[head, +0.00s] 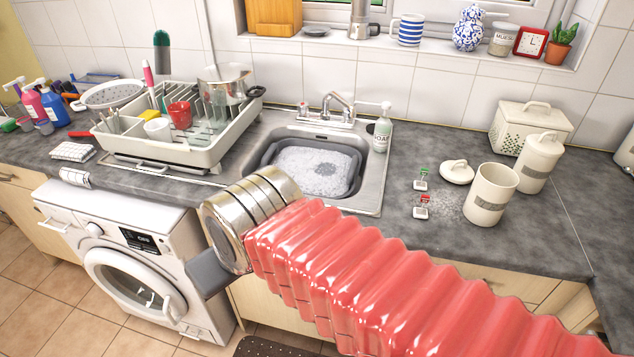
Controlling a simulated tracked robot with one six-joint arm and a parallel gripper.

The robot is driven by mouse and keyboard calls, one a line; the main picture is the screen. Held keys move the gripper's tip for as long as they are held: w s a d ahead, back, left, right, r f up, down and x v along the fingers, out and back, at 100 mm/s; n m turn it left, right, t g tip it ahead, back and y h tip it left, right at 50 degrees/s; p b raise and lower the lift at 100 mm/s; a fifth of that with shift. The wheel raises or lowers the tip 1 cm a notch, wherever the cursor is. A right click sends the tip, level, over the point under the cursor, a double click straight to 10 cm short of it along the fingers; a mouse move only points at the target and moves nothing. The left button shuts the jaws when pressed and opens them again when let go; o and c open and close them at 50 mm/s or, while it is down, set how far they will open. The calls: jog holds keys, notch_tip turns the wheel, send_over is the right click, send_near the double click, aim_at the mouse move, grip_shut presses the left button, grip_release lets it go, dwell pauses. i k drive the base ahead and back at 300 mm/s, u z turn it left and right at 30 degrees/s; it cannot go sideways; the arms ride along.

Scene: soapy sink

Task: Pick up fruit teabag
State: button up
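Two small white teabags lie on the grey counter to the right of the sink. One teabag with a green tag (421,184) lies farther back. The other teabag, with a red tag (421,212), lies nearer the counter's front edge. Their labels are too small to read, so I cannot tell by print which is fruit. My gripper (208,273) is at the lower left, in front of the washing machine and well apart from both teabags. Only a grey part of it shows beyond the metal wrist, and its fingertips cannot be made out.
An open cream canister (490,196) and its loose lid (457,172) stand right of the teabags. A lidded canister (539,162) and a bread bin (530,128) stand behind. The soapy sink (372,188) and dish rack (160,158) are left. Counter in front of the teabags looks clear.

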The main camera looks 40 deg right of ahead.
aim_at(419, 213)
jog(key=z, duration=2.2)
